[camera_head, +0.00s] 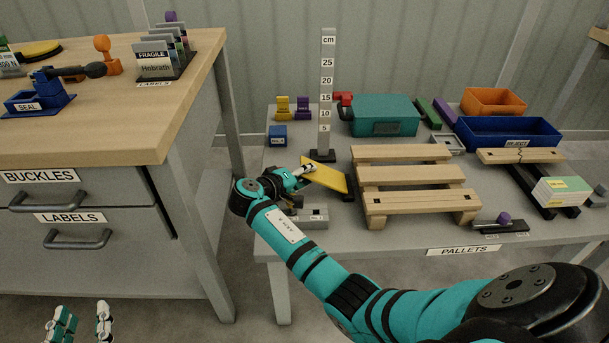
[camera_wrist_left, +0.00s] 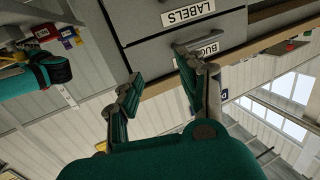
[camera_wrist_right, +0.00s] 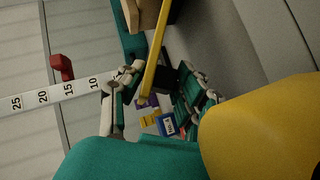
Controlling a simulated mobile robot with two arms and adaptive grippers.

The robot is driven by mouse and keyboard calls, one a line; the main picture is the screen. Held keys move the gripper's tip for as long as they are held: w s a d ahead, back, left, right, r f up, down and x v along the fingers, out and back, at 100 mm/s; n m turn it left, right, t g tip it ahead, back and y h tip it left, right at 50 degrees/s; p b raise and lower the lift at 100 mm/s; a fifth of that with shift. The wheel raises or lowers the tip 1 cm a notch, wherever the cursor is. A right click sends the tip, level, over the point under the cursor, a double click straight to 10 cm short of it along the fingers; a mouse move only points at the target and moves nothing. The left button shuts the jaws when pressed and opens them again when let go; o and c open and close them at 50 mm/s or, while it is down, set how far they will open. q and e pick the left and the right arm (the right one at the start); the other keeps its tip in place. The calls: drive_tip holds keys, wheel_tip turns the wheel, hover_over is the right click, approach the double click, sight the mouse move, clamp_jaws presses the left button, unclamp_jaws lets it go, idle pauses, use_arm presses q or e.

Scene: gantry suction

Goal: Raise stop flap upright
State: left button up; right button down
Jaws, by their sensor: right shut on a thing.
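The yellow stop flap (camera_head: 326,178) is a flat plate, tilted and not upright, beside the left side of the wooden pallet on the grey table. My right gripper (camera_head: 308,169) is at the flap's upper left edge. In the right wrist view the flap (camera_wrist_right: 154,75) runs as a thin yellow strip between the fingers of my right gripper (camera_wrist_right: 156,74), which is shut on it. The flap's hinge is hidden. My left gripper (camera_head: 80,324) is far away at the bottom left, low in front of the drawers. In the left wrist view its fingers (camera_wrist_left: 166,85) are apart and empty.
The wooden pallet (camera_head: 405,176) stands right of the flap. A height scale (camera_head: 327,90) stands behind it. A small grey block (camera_head: 312,217) lies at the table's front edge. A teal case (camera_head: 385,115) and a blue bin (camera_head: 520,138) are behind. A workbench (camera_head: 120,100) stands left.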

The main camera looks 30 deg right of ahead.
drive_tip(key=shift+a+f, duration=0.15)
drive_tip(key=shift+f, duration=0.1)
